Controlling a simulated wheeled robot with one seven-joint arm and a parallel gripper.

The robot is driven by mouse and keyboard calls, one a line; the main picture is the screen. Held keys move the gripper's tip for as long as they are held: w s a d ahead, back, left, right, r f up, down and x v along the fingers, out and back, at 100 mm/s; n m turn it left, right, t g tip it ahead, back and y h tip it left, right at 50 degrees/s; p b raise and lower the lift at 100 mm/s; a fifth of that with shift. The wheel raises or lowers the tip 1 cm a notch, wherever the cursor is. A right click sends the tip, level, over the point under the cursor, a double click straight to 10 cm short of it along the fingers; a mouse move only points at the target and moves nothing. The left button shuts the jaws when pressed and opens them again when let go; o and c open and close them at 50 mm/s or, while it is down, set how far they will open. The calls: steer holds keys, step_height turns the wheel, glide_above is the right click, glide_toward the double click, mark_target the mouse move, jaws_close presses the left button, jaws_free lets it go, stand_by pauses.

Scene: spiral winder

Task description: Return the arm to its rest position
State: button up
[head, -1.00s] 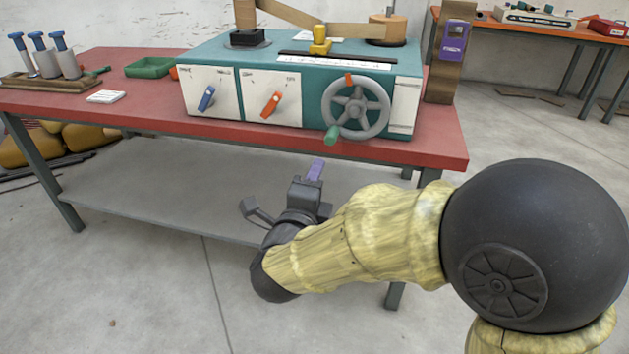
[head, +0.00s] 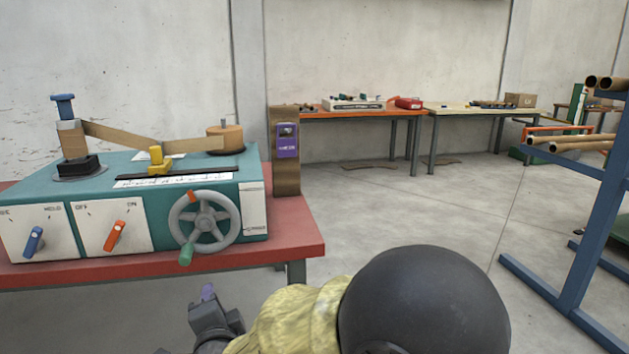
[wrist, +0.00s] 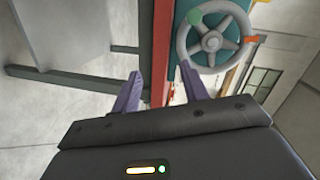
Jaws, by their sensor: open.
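My gripper (wrist: 164,92) is open and empty in the wrist view, its two purple fingers apart with nothing between them. Behind the fingers show the red table edge and the grey handwheel (wrist: 213,42). In the head view my gripper shows low, in front of the red table (head: 290,232) and below its top, with one purple fingertip visible; the picture's bottom edge cuts off part of my arm. The teal winder (head: 110,192) stands on the table with its handwheel (head: 204,222), a blue knob (head: 33,240) and an orange knob (head: 115,235).
A brown post with a purple device (head: 287,140) stands at the table's right end. A blue rack (head: 590,215) with cardboard tubes is at the far right.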

steer(key=w+d+f+n+g+h, duration=0.1)
steer(key=d+f+n+g, duration=0.1)
steer(key=d, duration=0.3)
steer(key=w+d+f+n+g, duration=0.1)
steer(key=d+f+n, duration=0.2)
steer(key=d, duration=0.2)
steer(key=s+d+f+n+g+h, duration=0.1)
steer(key=s+d+f+n+g, duration=0.2)
steer(key=d, duration=0.5)
steer(key=s+d+f+n+g+h+p, duration=0.1)
steer(key=s+d+f+g+h, duration=0.15)
steer(key=s+d, duration=0.45)
steer(key=s+d+f+n+g+h, duration=0.1)
steer(key=s+d+f+n+g, duration=0.15)
steer(key=d, duration=0.65)
step_height(320, 180, up, 38)
steer(key=s+g+p, duration=0.1)
steer(key=p, duration=3.7)
steer(key=shift+d+m, duration=0.3)
steer(key=shift+m, duration=0.05)
steer(key=shift+f, duration=0.15)
steer(key=shift+c, duration=0.8)
steer(key=shift+w, duration=0.1)
